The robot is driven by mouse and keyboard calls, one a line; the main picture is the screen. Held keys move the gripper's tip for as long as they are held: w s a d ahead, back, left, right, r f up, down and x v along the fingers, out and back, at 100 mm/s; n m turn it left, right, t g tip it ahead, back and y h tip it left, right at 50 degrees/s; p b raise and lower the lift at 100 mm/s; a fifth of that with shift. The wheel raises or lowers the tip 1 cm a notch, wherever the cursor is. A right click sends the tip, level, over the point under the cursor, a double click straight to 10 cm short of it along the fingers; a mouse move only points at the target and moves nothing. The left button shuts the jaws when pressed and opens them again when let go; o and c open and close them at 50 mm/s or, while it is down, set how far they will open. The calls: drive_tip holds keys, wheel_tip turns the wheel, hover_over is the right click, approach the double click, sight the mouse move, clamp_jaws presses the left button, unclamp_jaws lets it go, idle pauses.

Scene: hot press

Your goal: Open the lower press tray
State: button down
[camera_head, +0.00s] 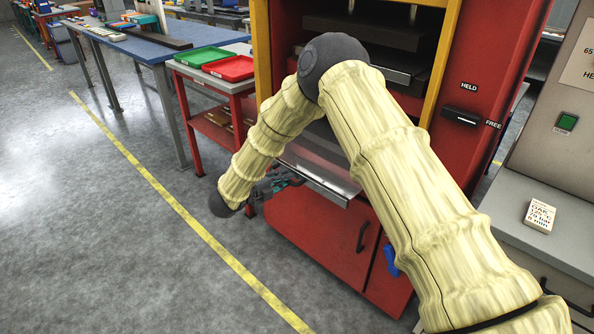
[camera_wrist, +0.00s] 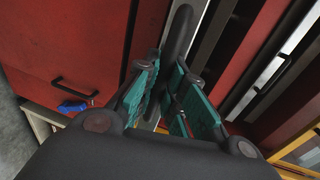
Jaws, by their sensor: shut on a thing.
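The lower press tray (camera_head: 328,178) is a grey metal tray at the front of the red press, and appears to jut out above the red cabinet doors. My arm hides part of it. My gripper (camera_head: 276,184) is at the tray's front edge in the head view, small and partly hidden by my wrist. In the wrist view, my gripper (camera_wrist: 168,72) has its teal-padded fingers on both sides of a dark bar handle (camera_wrist: 181,35) and is shut on it.
A lower cabinet door with a black handle (camera_head: 362,236) and a blue object (camera_head: 390,260) is under the tray. A HELD/FREE lever (camera_head: 460,116) sits on the right post. A red table with green and red trays (camera_head: 230,68) stands left. Floor in front is clear.

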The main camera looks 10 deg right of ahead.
drive_tip(key=shift+s+a+r, duration=0.1)
drive_tip(key=shift+s+a, duration=0.05)
drive_tip(key=shift+a, duration=0.85)
drive_tip(key=c, duration=1.5)
unclamp_jaws()
drive_tip(key=v, duration=1.1)
drive_tip(key=shift+s+a, duration=0.15)
drive_tip(key=shift+s, duration=0.1)
